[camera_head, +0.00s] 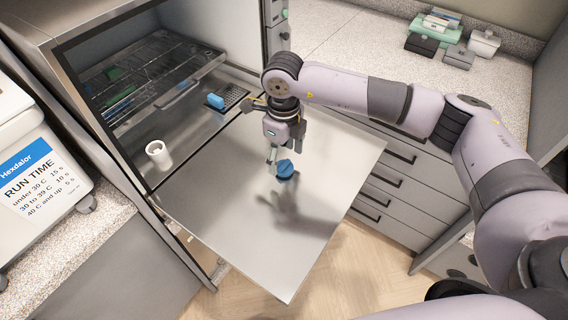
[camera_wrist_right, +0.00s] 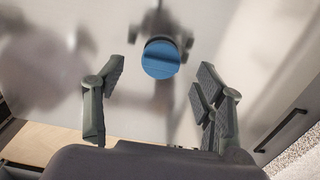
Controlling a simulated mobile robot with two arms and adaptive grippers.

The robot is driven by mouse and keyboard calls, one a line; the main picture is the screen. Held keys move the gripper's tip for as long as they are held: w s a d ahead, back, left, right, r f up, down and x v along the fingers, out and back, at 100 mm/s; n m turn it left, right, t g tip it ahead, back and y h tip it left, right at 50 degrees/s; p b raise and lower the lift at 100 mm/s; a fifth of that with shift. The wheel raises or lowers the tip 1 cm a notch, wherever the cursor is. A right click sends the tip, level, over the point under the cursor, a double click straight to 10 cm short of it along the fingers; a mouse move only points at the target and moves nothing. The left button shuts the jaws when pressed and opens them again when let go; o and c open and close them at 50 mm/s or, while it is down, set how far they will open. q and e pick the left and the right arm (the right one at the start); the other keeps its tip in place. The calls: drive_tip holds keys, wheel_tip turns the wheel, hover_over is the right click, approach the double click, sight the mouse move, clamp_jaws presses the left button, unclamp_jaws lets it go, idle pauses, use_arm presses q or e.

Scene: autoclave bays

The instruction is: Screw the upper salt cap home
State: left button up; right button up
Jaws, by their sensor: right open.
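A round blue cap (camera_head: 286,169) is at the open metal door panel, just below and right of my right gripper (camera_head: 273,160). In the right wrist view the cap (camera_wrist_right: 160,59) shows as a blue disc ahead of the open fingers of my right gripper (camera_wrist_right: 161,78), roughly midway between them, and nothing is gripped. A second blue piece (camera_head: 216,101) sits by a dark grate inside the chamber; I cannot tell whether it is a cap. No lettering marks either one as the salt cap. My left gripper is out of view.
The door panel (camera_head: 235,235) is otherwise bare and reflective. A white cylinder (camera_head: 158,154) stands at the chamber's left. A run-time sign (camera_head: 40,178) is at left. Boxes (camera_head: 440,35) lie on the right counter above drawers (camera_head: 385,190).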

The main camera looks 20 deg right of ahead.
sight(284, 164)
drive_tip(key=shift+f+p, duration=0.35)
drive_tip(key=shift+f, duration=1.25)
drive_tip(key=c, duration=1.1)
